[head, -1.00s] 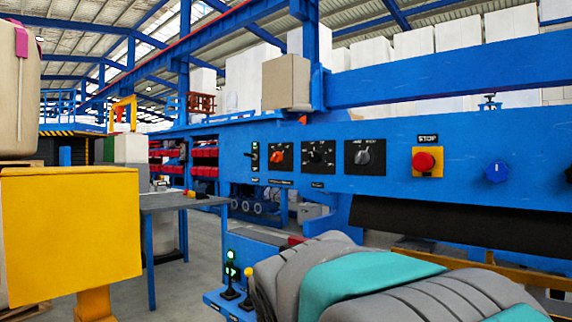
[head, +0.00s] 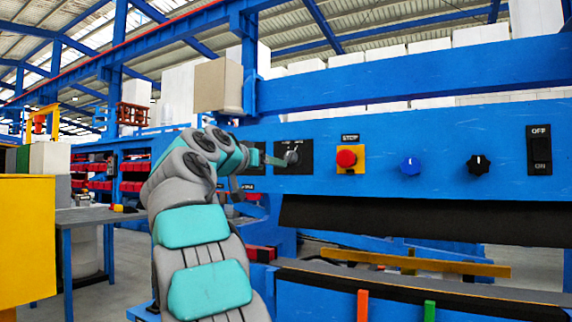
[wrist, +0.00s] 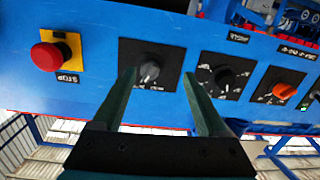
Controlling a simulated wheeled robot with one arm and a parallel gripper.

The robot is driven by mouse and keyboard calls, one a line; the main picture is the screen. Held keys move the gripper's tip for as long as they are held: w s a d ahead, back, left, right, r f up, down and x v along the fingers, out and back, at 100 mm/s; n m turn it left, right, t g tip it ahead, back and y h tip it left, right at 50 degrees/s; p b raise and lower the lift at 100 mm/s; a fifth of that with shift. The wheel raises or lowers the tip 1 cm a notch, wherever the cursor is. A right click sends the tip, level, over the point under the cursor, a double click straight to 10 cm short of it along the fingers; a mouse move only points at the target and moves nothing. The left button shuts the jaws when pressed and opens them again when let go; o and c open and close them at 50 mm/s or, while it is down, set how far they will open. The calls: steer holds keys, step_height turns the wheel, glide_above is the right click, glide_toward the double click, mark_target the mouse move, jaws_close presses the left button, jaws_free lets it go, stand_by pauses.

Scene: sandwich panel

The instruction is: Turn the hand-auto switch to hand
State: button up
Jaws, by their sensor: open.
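A selector switch with a grey-black knob on a black plate (wrist: 150,70) is on the blue panel, and it also shows in the head view (head: 296,155). Its lettering is too small to read, so I cannot confirm it is the hand-auto switch. My gripper (wrist: 158,75) is open and empty, its two green fingers pointing at the panel. In the wrist view the knob lies between the fingertips; I cannot tell whether they reach around it. In the head view my gripper (head: 272,159) is at the plate's left side, partly covering it.
In the wrist view, a red stop button (wrist: 45,57) is left of the selector; a black dial (wrist: 222,79) and orange-handled switch (wrist: 285,90) are right. The head view also shows a blue knob (head: 410,167), black knob (head: 480,165) and on-off switch (head: 540,150).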

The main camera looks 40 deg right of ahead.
mark_target(287, 157)
steer(key=shift+m+h, duration=0.5)
steer(key=shift+m, duration=0.2)
steer(key=d+p, duration=0.1)
steer(key=d, duration=0.1)
steer(key=w+d+r+p, duration=0.1)
steer(key=d, duration=0.2)
steer(key=w+d+r+p, duration=0.1)
steer(key=d, duration=0.1)
steer(key=shift+d+r, duration=0.15)
steer(key=shift+r, duration=0.1)
steer(key=shift+d+f, duration=0.15)
steer(key=shift+d, duration=0.2)
steer(key=shift+w, duration=0.1)
jaws_close()
